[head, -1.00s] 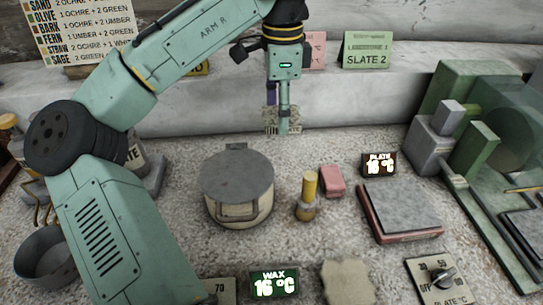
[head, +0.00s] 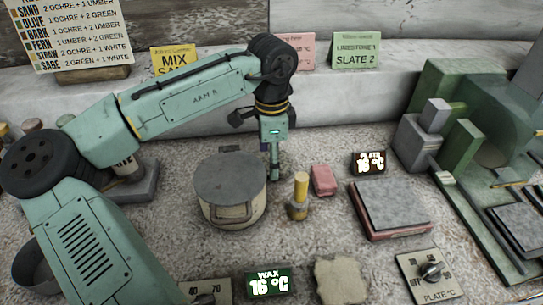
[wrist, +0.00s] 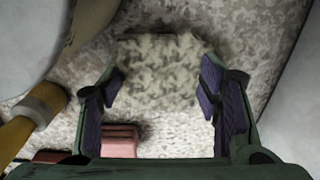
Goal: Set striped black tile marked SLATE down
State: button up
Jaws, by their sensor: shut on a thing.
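My gripper (head: 274,160) hangs just above the counter, between the lidded pot and the pink block. In the wrist view its two purple-padded fingers (wrist: 163,100) stand on either side of a mottled grey-beige tile (wrist: 160,72), shut on its edges. The tile looks blotched, not striped black, and I can read no SLATE mark on it. In the head view the tile is mostly hidden by the gripper and pot. Whether it touches the counter I cannot tell.
The lidded pot (head: 230,180) is close on the left. A yellow-handled tool (head: 300,190) and pink block (head: 323,180) stand close by. A grey slab lies on a red-brown plate (head: 365,215) to the right, before a green machine (head: 470,110). A pale ledge (head: 210,100) runs behind.

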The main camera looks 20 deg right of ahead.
jog(key=o, duration=1.4)
jog(key=shift+f, duration=0.1)
